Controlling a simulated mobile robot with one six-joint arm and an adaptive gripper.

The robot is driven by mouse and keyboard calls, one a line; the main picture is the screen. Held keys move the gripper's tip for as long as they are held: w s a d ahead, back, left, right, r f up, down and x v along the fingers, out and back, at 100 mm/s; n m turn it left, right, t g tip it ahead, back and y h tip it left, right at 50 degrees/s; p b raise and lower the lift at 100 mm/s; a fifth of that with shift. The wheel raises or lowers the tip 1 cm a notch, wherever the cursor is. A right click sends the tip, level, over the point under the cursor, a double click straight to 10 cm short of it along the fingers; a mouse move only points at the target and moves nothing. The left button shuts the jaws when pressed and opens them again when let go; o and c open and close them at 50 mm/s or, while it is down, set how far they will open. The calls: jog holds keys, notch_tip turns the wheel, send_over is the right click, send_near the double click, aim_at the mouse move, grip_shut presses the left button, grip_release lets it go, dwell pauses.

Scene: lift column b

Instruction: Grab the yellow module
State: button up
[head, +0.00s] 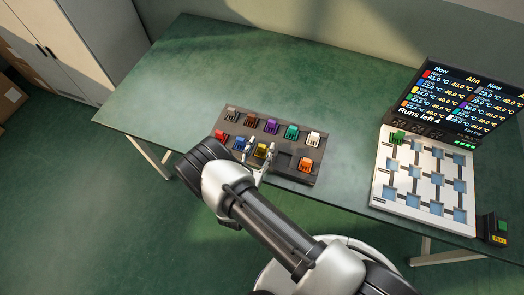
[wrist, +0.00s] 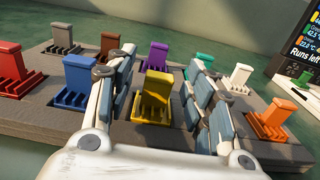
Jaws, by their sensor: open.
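The yellow module (wrist: 153,101) stands upright in its place in the front row of the dark tray (head: 243,116). It also shows in the head view (head: 261,151), partly behind my gripper. My gripper (wrist: 160,100) is open, with one finger to the left of the yellow module and the other to its right. I see a gap between the module and each finger. In the head view my gripper (head: 258,153) is over the front of the tray.
Close by stand a blue module (wrist: 78,80) on the left, a purple one (wrist: 157,56) behind and an orange one (wrist: 279,108) on the right. A white board (head: 425,180) with a green module (head: 398,137) and a screen (head: 465,98) are at the right. The table's left side is clear.

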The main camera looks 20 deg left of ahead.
jog(key=shift+w+d, duration=0.1)
jog(key=shift+w, duration=0.6)
jog(key=shift+c, duration=0.4)
grip_shut()
